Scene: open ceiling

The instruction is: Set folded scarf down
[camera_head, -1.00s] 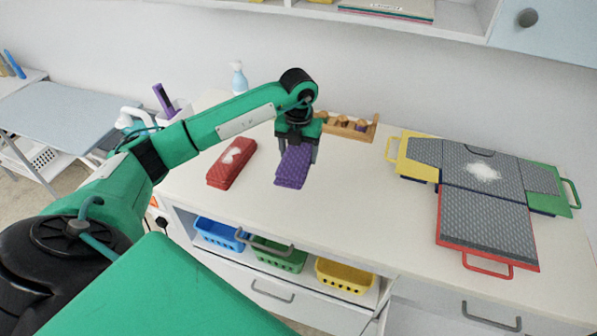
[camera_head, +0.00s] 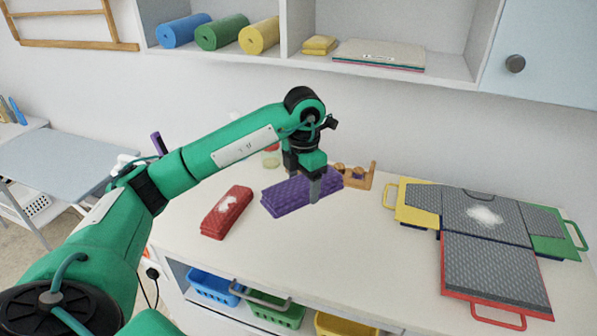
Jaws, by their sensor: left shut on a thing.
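A purple folded scarf (camera_head: 287,198) is held in my left gripper (camera_head: 303,190), which is shut on it. The scarf lies roughly level over the white counter (camera_head: 240,262), close to its surface; I cannot tell whether it touches. A red folded scarf (camera_head: 226,212) with a white patch on top lies on the counter to the left of the purple one, apart from it. My right gripper is not in view.
A wooden rack (camera_head: 358,176) stands just behind the gripper. Grey padded boards with a yellow handle, green handle and red handle (camera_head: 497,312) cover the counter's right side. The counter between them and the scarf is clear. A shelf (camera_head: 345,60) holds rolled mats.

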